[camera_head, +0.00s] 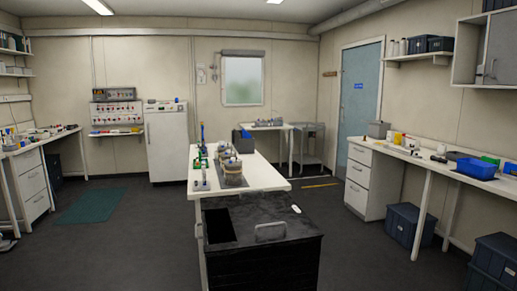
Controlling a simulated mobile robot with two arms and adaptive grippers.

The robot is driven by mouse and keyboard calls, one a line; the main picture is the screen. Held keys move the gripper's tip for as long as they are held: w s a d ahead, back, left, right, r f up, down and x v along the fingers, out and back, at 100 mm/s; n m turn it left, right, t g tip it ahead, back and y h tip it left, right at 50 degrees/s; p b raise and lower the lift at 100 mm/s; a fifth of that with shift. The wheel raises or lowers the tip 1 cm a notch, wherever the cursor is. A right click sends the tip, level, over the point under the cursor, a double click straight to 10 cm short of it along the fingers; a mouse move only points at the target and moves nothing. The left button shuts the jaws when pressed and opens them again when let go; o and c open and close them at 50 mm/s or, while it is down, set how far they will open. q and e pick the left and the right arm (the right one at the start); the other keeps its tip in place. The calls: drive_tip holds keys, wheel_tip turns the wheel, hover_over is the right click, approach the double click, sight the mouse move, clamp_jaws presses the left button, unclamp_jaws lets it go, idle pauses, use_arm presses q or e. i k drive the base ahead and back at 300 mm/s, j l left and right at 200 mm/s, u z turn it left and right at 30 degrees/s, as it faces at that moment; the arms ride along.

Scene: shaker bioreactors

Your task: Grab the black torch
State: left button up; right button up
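I cannot pick out the black torch with certainty in the head view. A small dark item (438,158) lies on the right-hand bench, but it is too small to tell what it is. Several small things on the left bench and the centre table are also too small to name. Neither of my grippers is in view.
A black box-like unit (290,254) stands in front, against the white centre table (262,178). The right bench (400,154) carries a blue tray (477,169); dark bins (410,228) stand below. Open floor (130,245) lies left of the centre table.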

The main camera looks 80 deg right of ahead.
sight(441, 159)
drive_tip(key=k+l+z, duration=0.1)
drive_tip(key=z, duration=0.35)
drive_tip(key=l+z, duration=0.25)
drive_tip(key=z, duration=0.25)
drive_tip(key=l+z, duration=0.25)
drive_tip(key=z, duration=0.2)
drive_tip(key=l+z, duration=0.2)
drive_tip(key=z, duration=0.25)
drive_tip(key=l+z, duration=0.2)
drive_tip(key=z, duration=0.25)
drive_tip(key=i+l+z, duration=0.15)
drive_tip(key=z, duration=0.35)
drive_tip(key=i+l+z, duration=0.7)
drive_tip(key=i, duration=0.3)
drive_tip(key=i+l+z, duration=0.35)
drive_tip(key=i, duration=0.2)
drive_tip(key=i+l, duration=0.15)
drive_tip(key=i, duration=0.45)
drive_tip(key=i+l, duration=0.15)
drive_tip(key=i, duration=0.45)
drive_tip(key=i+j+z, duration=0.1)
drive_tip(key=z, duration=0.35)
drive_tip(key=i+j+z, duration=0.15)
drive_tip(key=z, duration=0.3)
